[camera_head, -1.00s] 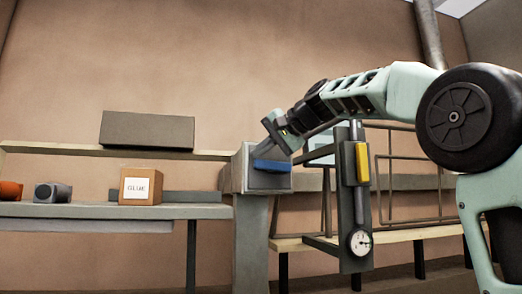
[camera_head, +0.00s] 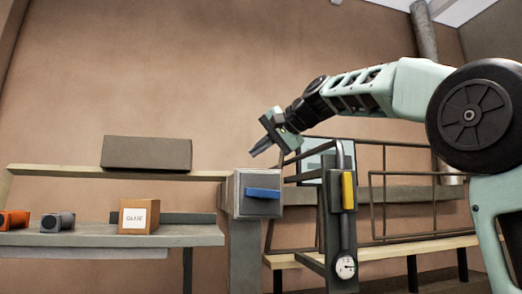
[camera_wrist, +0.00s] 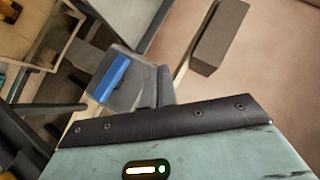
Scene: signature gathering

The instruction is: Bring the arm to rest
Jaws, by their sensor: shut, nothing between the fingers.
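My gripper (camera_head: 262,149) is in the head view, raised in the air above the grey box with the blue handle (camera_head: 262,193). Its fingers are shut and hold nothing. A gap shows between the fingertips and the grey box (camera_head: 245,206). My arm reaches in from the right side, over the metal frame. In the wrist view the blue handle (camera_wrist: 112,78) shows left of centre, beyond the dark edge of my gripper.
A bench (camera_head: 100,236) on the left carries a labelled carton (camera_head: 139,216), a grey part (camera_head: 57,222) and an orange part (camera_head: 14,220). A dark box (camera_head: 147,153) rests on the shelf behind. A post with a yellow handle (camera_head: 348,191) and a gauge (camera_head: 345,267) stands below my arm.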

